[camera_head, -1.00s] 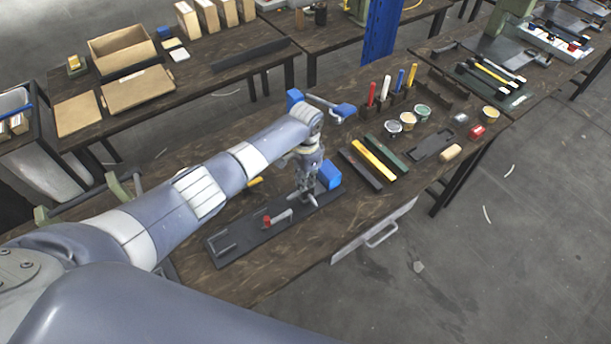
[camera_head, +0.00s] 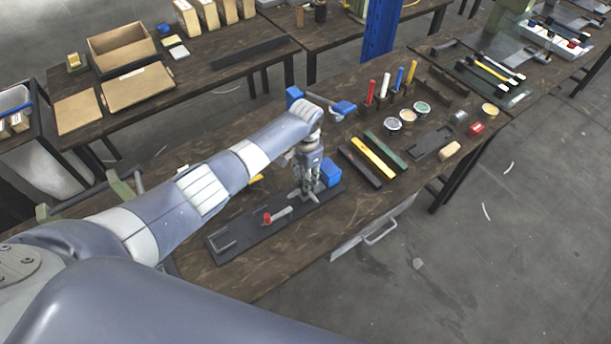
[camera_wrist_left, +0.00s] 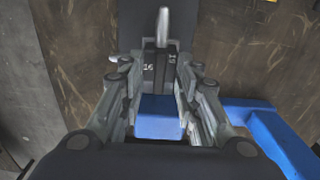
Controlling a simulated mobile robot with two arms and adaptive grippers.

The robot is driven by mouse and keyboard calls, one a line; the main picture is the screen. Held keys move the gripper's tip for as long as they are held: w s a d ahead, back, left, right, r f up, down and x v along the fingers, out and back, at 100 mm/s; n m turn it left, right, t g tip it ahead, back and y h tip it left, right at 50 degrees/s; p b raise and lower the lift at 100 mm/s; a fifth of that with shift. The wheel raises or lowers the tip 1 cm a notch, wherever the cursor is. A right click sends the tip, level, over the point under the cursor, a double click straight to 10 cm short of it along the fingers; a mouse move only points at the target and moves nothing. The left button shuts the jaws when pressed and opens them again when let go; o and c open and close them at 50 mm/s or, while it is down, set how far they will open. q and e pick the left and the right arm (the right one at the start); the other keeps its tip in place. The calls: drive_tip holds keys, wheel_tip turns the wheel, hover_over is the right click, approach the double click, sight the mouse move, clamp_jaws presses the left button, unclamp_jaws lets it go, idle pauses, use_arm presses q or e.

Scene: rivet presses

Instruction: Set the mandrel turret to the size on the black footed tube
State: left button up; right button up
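My left gripper (camera_head: 306,194) points down over the far end of a long black base plate (camera_head: 225,249), beside a blue block (camera_head: 330,173). In the left wrist view, the gripper's fingers (camera_wrist_left: 159,82) stand on both sides of a small dark turret block (camera_wrist_left: 160,66). Its faces carry pale numbers; one looks like 16, the other is unclear. I cannot tell whether the fingers press on it. A pale prong stands beyond it, and the blue block (camera_wrist_left: 160,122) shows nearer. I cannot pick out the black footed tube for sure. My right gripper is out of view.
A red-tipped lever (camera_head: 267,218) lies on the base plate. Black, yellow and green bars (camera_head: 373,159) lie to the right, with several small cups and upright coloured handles behind them. A drawer (camera_head: 372,235) juts from the table's front. Bare table lies left of the plate.

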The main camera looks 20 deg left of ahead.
use_arm(q)
drive_tip(key=shift+r, duration=0.1)
wheel_tip(320, 180, up, 12)
idle(0.6)
drive_tip(key=shift+f, duration=0.2)
